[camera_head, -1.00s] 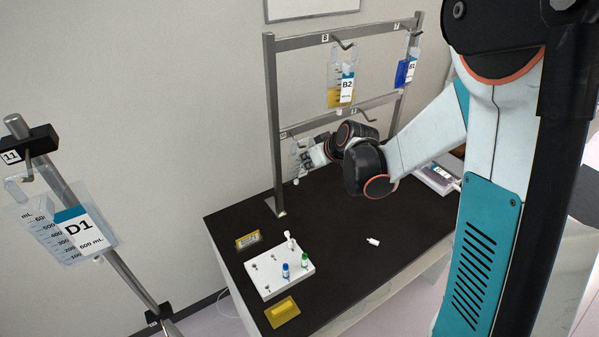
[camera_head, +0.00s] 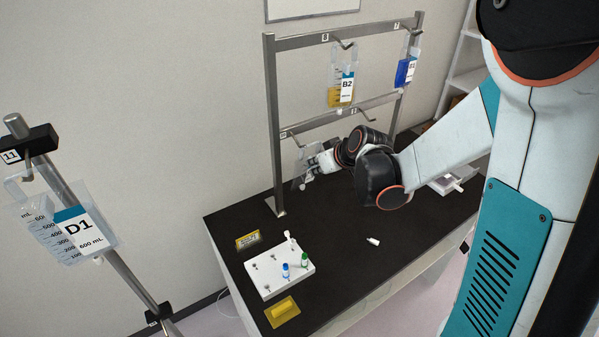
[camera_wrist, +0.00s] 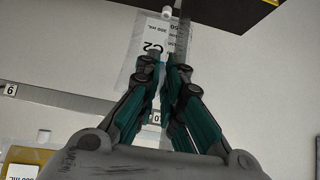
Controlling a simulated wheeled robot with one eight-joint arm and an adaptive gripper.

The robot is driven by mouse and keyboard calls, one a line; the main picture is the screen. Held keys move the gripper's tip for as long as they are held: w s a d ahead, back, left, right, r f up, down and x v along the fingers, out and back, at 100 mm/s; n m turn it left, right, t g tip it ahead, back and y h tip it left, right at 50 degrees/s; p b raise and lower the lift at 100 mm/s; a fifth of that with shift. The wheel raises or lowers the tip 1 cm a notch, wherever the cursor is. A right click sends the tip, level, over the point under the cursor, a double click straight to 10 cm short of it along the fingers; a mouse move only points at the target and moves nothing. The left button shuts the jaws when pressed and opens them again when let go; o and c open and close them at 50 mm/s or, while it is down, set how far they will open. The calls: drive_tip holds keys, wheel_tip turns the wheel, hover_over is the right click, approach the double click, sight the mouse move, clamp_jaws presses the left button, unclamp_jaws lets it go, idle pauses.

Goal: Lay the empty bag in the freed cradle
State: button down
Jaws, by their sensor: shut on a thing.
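My gripper (camera_head: 308,176) is at the left end of the rack's lower bar. It is shut on a clear, empty-looking bag (camera_head: 301,163), which hangs tilted beside the left post. In the wrist view, the fingers (camera_wrist: 168,62) close on the bag (camera_wrist: 140,60), whose upside-down label reads C2. The fingers hide part of the bag. I cannot tell whether its top is clear of the hook. A pale, shallow tray-like holder (camera_head: 447,184) sits at the table's far right, partly behind my arm; I cannot tell whether it is the cradle.
The metal rack (camera_head: 274,120) holds a yellow bag B2 (camera_head: 341,90) and a blue bag (camera_head: 405,72). On the black table (camera_head: 350,270) are a white vial block (camera_head: 265,268), two yellow pieces (camera_head: 283,311) and a small white item (camera_head: 373,241). Bag D1 (camera_head: 75,225) hangs at left.

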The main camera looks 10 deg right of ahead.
drive_tip(key=shift+s+d, duration=0.25)
drive_tip(key=shift+s, duration=0.45)
drive_tip(key=shift+s+d, duration=0.2)
drive_tip(key=shift+s, duration=0.55)
drive_tip(key=shift+s+d, duration=0.25)
drive_tip(key=shift+s, duration=0.45)
